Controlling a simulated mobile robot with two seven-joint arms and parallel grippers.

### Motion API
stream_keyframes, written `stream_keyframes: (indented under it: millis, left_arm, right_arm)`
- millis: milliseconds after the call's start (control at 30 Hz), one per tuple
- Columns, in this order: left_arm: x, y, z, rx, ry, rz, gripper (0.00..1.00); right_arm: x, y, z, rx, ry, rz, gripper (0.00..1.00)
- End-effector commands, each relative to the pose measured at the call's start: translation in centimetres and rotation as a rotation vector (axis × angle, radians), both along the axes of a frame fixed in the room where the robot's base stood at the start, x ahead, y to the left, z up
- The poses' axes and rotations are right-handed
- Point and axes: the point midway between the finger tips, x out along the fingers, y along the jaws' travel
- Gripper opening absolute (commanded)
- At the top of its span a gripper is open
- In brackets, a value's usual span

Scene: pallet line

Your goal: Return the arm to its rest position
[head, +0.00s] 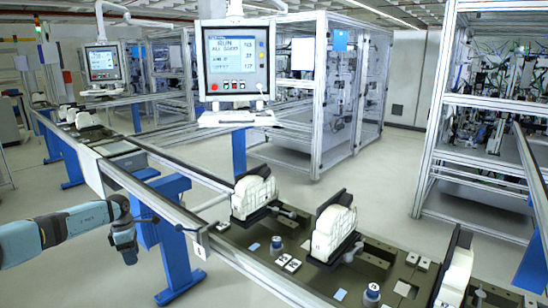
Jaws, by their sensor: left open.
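My left arm (62,228) comes in from the left edge, pale blue with dark joints. It reaches to the near side of the conveyor line. My left gripper (160,222) is small and dark at the end of this arm, with its thin fingers pointing right, toward the conveyor's near rail. It is open and I see nothing held in it. Its fingertips overlap the rail and blue leg in the picture, so I cannot tell the exact gap. My right arm and gripper are not in view.
White parts (253,197) (333,232) stand upright in black holders on the dark pallet deck (300,285). The conveyor's rail (165,207) and blue leg (180,262) are close to my gripper. A monitor (235,60) hangs above the line. Open floor (75,280) lies below my arm.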

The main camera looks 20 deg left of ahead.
Motion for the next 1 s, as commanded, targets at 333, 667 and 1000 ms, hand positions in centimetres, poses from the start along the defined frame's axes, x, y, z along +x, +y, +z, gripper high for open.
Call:
stream_keyframes:
  millis: [333, 667, 1000]
  left_arm:
    - [-4.3, -17.2, -11.6, -0.535, -0.142, 0.418, 0.53]
    - [-11.2, -24.9, -13.8, -0.956, -0.061, 1.124, 0.53]
    - [-20.6, -24.6, -14.3, -1.125, 0.180, 1.981, 0.53]
  right_arm:
    - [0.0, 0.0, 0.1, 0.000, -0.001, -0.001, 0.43]
    - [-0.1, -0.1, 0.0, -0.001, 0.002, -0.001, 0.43]
    - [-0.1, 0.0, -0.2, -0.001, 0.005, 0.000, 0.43]
